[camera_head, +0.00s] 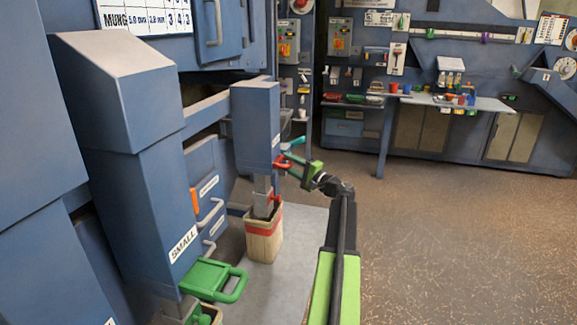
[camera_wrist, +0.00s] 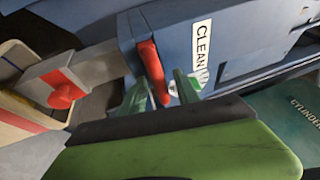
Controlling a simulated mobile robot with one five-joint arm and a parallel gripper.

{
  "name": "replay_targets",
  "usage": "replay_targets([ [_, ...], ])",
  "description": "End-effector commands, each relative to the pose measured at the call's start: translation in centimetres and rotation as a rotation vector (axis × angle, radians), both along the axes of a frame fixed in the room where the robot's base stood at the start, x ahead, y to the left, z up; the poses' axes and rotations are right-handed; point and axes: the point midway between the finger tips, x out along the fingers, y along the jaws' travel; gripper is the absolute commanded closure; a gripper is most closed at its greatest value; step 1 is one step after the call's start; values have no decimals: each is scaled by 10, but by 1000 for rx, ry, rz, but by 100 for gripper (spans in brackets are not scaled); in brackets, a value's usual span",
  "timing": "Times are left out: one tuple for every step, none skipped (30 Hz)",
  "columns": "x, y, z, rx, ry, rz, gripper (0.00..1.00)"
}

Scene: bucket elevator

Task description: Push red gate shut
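The red gate handle (camera_wrist: 152,72) stands out from the blue housing marked CLEAN (camera_wrist: 201,48). It also shows in the head view (camera_head: 283,163), partly behind my gripper (camera_head: 292,152). In the wrist view, my gripper (camera_wrist: 163,88) has its two green fingers apart, with the lower end of the red handle between them. The handle looks closer to the left finger; I cannot tell whether they touch. A grey spout (camera_wrist: 95,70) with a red knob (camera_wrist: 65,92) is to the left. It hangs over a sack-like bin (camera_head: 264,240) with a red band.
The blue housing marked SMALL (camera_head: 150,190) stands at the near left, with a green handle (camera_head: 212,280) low on it. A green panel marked CYLINDER (camera_wrist: 290,115) is at right in the wrist view. Open floor (camera_head: 450,235) lies to the right; a workbench (camera_head: 455,101) is at the back.

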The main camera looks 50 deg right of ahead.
Motion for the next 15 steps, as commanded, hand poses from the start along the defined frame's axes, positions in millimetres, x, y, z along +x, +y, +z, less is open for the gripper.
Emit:
replay_targets([
  [-3, 0, -1, 0, 0, -1, 62],
  [-6, 0, -1, 0, 0, -2, 62],
  [-12, 0, -3, 0, 0, -3, 62],
  [-17, 0, -4, 1, 0, -4, 62],
  [-23, 0, -5, 1, 0, -4, 62],
  [-33, 1, -7, 0, 0, -3, 62],
  [-42, 0, -8, 1, -1, -5, 62],
  [-50, 1, -10, 1, -1, -4, 62],
  [-62, 1, -12, 1, -1, -4, 62],
  [-70, 1, -13, 1, -1, -5, 62],
  [-79, 1, -15, 1, -1, -4, 62],
  [-90, 1, -17, 1, -1, -4, 62],
  [-98, 1, -18, 1, 0, -4, 62],
  [-107, 1, -19, -1, 0, -3, 62],
  [-118, 1, -21, -1, 0, -3, 62],
])
